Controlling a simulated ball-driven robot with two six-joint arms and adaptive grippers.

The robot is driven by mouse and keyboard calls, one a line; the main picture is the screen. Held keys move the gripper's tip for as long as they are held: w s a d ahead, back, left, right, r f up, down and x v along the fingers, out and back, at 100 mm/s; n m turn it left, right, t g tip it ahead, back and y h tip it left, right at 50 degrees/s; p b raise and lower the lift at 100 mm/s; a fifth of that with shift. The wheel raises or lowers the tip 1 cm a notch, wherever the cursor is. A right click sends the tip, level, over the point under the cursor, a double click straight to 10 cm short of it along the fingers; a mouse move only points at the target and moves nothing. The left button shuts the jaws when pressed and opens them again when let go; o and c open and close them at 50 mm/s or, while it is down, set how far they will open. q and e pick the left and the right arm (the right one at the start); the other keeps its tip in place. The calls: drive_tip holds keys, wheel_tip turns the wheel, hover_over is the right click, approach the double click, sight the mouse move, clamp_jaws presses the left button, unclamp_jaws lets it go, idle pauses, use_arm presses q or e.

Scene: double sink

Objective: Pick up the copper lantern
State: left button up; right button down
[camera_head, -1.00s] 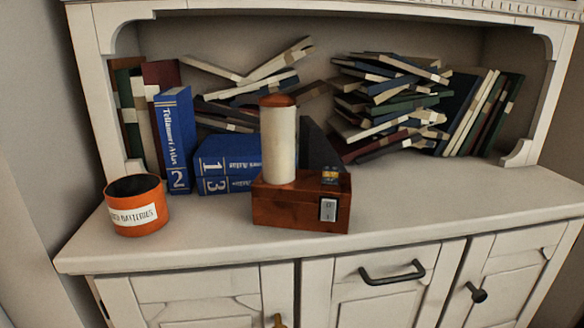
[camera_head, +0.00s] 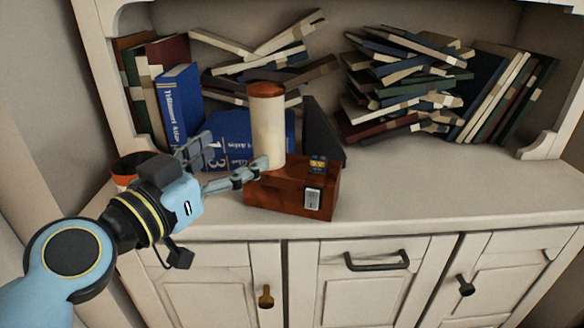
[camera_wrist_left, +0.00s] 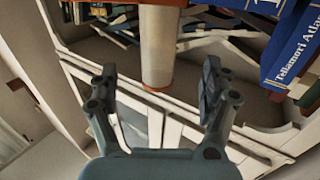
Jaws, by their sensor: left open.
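The lantern (camera_head: 268,130) is an off-white cylinder with a copper-coloured cap. It stands upright against or on a reddish-brown box (camera_head: 280,195) with a switch plate; I cannot tell whether they are one piece. In the left wrist view the picture is rolled, and the lantern (camera_wrist_left: 158,45) hangs from the top edge with its cap end low. My left gripper (camera_head: 232,160) is open and empty, left of the lantern, one finger overlapping its lower part in the head view. In the wrist view the lantern lies beyond and between the fingers (camera_wrist_left: 160,76). My right gripper is not in view.
An orange container (camera_head: 126,168) is partly hidden behind my left gripper. Blue atlases (camera_head: 181,105) stand and lie behind the lantern. Piled books (camera_head: 400,85) fill the shelf. A dark wedge (camera_head: 322,132) stands just behind the box. The white counter (camera_head: 430,190) is clear on the right.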

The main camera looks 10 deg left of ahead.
sight(258, 140)
use_arm(q)
drive_tip(key=p+x, duration=0.1)
drive_tip(key=x, duration=0.8)
drive_tip(key=shift+w+d+f, duration=0.15)
drive_tip(key=shift+w+d, duration=0.05)
drive_tip(key=shift+w, duration=0.2)
clamp_jaws()
